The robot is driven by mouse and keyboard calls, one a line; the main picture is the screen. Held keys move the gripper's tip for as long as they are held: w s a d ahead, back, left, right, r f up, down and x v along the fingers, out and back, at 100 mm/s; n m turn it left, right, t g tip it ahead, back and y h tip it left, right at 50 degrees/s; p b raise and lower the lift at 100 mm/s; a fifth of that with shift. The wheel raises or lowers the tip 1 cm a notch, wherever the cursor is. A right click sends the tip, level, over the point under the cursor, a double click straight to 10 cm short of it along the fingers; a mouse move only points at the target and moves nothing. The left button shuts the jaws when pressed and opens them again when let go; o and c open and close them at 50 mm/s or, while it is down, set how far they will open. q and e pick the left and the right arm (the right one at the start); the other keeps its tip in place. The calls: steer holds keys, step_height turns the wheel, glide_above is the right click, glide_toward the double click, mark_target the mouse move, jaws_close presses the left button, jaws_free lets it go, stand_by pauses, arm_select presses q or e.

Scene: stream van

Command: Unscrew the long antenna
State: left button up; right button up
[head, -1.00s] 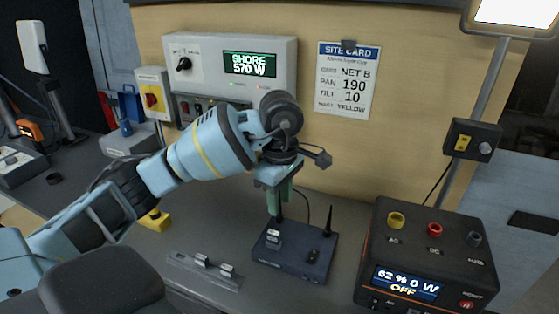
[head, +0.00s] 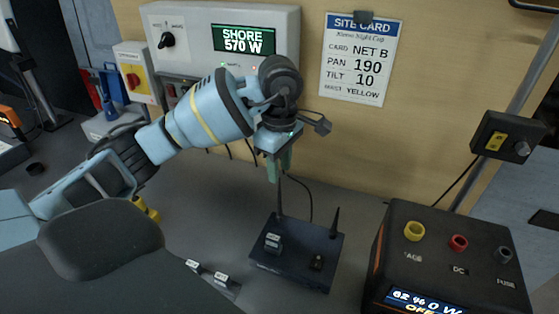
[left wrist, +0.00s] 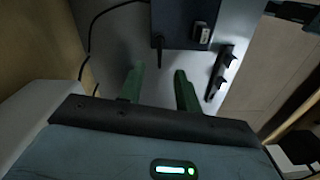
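A dark blue box (head: 290,262) lies on the grey bench with two upright black antennas. The left antenna (head: 280,199) looks the longer; the right antenna (head: 335,223) looks shorter. My left gripper (head: 280,166) points down above the left antenna, its green fingers just over the antenna's tip. In the left wrist view the fingers (left wrist: 160,88) are apart with nothing between them. One antenna (left wrist: 158,50) shows beyond the gap, standing from the box (left wrist: 177,20). I cannot tell if the fingers touch it. My right gripper is not in view.
A black power unit (head: 450,245) stands at right. A strip with small grey blocks (head: 222,279) lies left of the box. The shore power panel (head: 205,50) and site card (head: 361,60) are on the wall behind. A thin cable runs behind the box.

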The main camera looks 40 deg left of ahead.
mark_target(279, 200)
arm_select(q)
steer(key=shift+f, duration=3.75)
jaws_close()
